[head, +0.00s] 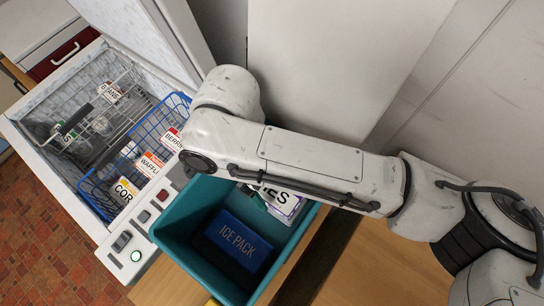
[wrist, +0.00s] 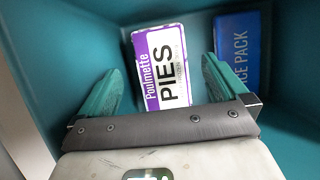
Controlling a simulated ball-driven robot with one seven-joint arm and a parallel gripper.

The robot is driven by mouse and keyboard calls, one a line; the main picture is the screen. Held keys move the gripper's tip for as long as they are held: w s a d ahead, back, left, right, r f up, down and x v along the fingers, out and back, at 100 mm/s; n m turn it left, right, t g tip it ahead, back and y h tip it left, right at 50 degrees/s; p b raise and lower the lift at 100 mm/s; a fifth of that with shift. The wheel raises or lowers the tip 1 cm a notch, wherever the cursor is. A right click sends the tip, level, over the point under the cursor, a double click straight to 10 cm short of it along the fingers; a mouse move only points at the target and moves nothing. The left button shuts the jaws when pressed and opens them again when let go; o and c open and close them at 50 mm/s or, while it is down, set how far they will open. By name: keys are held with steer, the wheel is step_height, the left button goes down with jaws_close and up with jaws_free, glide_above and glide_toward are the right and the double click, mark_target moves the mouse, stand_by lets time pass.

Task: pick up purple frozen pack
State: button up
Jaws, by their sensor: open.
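The purple frozen pack (wrist: 162,62) is a white box with a purple edge, lettered "Poulmette PIES". It lies in the teal tub (wrist: 60,60). In the wrist view my gripper (wrist: 163,72) is open, with one teal finger on each side of the pack's near part. I cannot tell whether either finger touches it. In the head view the purple frozen pack (head: 284,203) shows in the tub (head: 182,215), partly hidden by my arm. My gripper is mostly hidden there.
A blue ice pack (head: 238,241) lies in the tub beside the purple pack; it also shows in the wrist view (wrist: 238,48). An open freezer with a blue wire basket (head: 97,190) of several packs stands at left. The tub walls surround my gripper.

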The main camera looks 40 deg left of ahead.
mark_target(285, 196)
steer(key=shift+x, duration=3.5)
steer(key=c, duration=1.2)
steer(key=shift+r, duration=0.15)
